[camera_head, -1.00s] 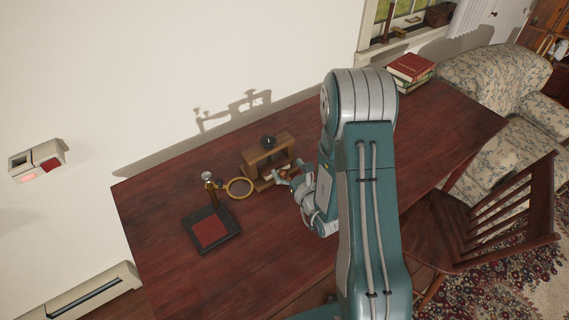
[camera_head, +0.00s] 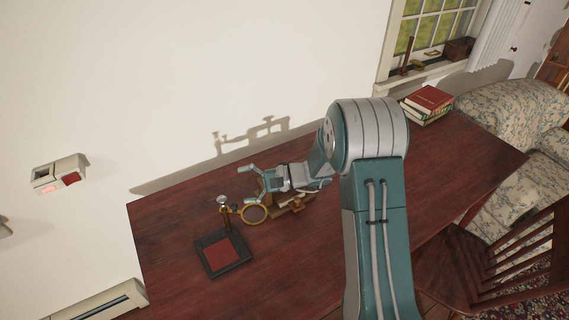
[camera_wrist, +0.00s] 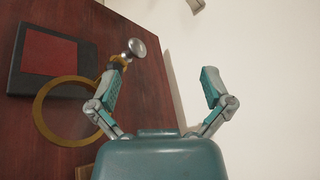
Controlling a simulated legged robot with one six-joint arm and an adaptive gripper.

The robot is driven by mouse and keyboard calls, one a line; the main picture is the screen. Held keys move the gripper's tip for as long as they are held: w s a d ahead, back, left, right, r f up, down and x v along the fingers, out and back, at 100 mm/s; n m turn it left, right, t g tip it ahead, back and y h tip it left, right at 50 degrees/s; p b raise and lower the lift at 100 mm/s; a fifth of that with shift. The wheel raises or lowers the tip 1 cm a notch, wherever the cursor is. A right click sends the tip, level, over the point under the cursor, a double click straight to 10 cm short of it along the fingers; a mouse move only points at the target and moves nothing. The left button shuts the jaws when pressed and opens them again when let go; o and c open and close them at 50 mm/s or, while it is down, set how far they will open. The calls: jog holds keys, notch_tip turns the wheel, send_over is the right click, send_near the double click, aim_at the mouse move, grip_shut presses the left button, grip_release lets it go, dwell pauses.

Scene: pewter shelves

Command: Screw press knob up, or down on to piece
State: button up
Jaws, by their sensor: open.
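The wooden press (camera_head: 291,204) stands on the desk, largely covered by my gripper and wrist in the head view. Its dark top knob is hidden there now. In the wrist view only a tan wooden edge (camera_wrist: 84,173) shows at the bottom. My gripper (camera_head: 248,184) is open and empty, above the press and pointing left. In the wrist view its fingers (camera_wrist: 165,70) are spread wide with wall between them. The left finger's tip appears close to the silver ball (camera_wrist: 134,47) of the stand; whether they touch, I cannot tell.
A brass ring (camera_head: 254,214) and the silver-topped stand (camera_head: 222,199) are just left of the press. A black board with a red pad (camera_head: 221,254) lies in front of them. Books (camera_head: 427,104) lie at the desk's far right corner. The wall is close behind.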

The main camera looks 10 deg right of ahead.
jog(key=n+g+h, duration=0.1)
jog(key=n, duration=0.1)
jog(key=n+g+h, duration=0.1)
jog(key=n, duration=0.1)
jog(key=n+g+h, duration=0.1)
jog(key=n+g, duration=0.1)
jog(key=shift+d+f+n+h, duration=0.1)
jog(key=shift+d+n+h, duration=0.2)
jog(key=shift+h, duration=0.1)
jog(key=w+d+r+n+h, duration=0.1)
jog(key=w+d+n+h, duration=0.2)
jog(key=d+n+h, duration=0.25)
notch_tip(320, 180, up, 6)
jog(key=n+t+h, duration=0.2)
jog(key=n+h, duration=0.3)
jog(key=h, duration=0.2)
send_over(284, 163)
jog(key=s, duration=0.1)
notch_tip(284, 163, down, 11)
jog(key=shift+s+a+r, duration=0.1)
jog(key=shift+r, duration=0.05)
jog(key=shift+n, duration=0.25)
jog(key=c, duration=1.1)
